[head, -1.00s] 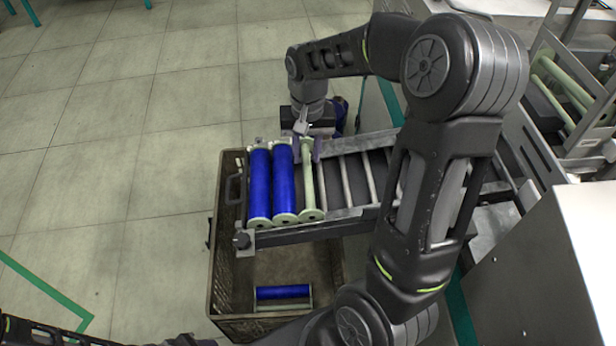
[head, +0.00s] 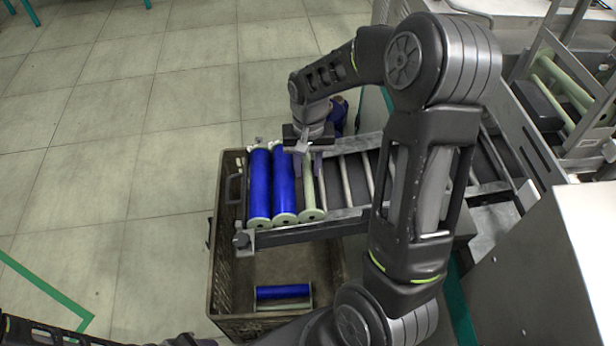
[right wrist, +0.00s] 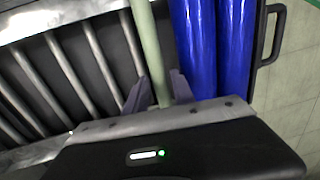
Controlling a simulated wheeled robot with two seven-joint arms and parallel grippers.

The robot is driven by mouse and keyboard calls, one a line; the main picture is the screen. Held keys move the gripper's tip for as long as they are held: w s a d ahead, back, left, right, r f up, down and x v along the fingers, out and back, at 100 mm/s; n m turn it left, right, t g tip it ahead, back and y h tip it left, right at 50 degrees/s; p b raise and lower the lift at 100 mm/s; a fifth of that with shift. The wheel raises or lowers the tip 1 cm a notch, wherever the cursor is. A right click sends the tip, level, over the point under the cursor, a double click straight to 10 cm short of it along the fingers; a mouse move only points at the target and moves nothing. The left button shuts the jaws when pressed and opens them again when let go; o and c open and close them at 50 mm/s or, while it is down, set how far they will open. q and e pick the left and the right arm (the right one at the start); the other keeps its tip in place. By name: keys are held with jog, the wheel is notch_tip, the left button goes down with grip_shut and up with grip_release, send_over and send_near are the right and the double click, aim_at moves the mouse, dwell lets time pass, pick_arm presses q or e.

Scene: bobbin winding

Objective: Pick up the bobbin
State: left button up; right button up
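A bare pale-green bobbin (head: 311,200) lies across the sloping rail rack (head: 348,216), beside two blue-wound bobbins (head: 259,186) (head: 284,184) at its left end. My right gripper (head: 307,163) is over the upper half of the green bobbin. In the right wrist view its two fingers (right wrist: 159,88) stand apart on either side of the green bobbin (right wrist: 149,45); a small gap seems to show, so it looks open. The blue bobbins (right wrist: 215,45) are close to its right finger there. Of my left arm only a dark part shows at the bottom left; its fingers are not clear.
A brown crate (head: 226,270) stands under the rack's left end, with a blue bobbin (head: 283,292) and a pale one in it. A metal machine (head: 560,250) stands at the right. The floor at the left is open.

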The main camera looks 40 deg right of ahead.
aim_at(307, 169)
grip_shut()
jog(key=shift+r, duration=0.1)
dwell(0.5)
notch_tip(307, 169, up, 10)
dwell(0.5)
dwell(0.7)
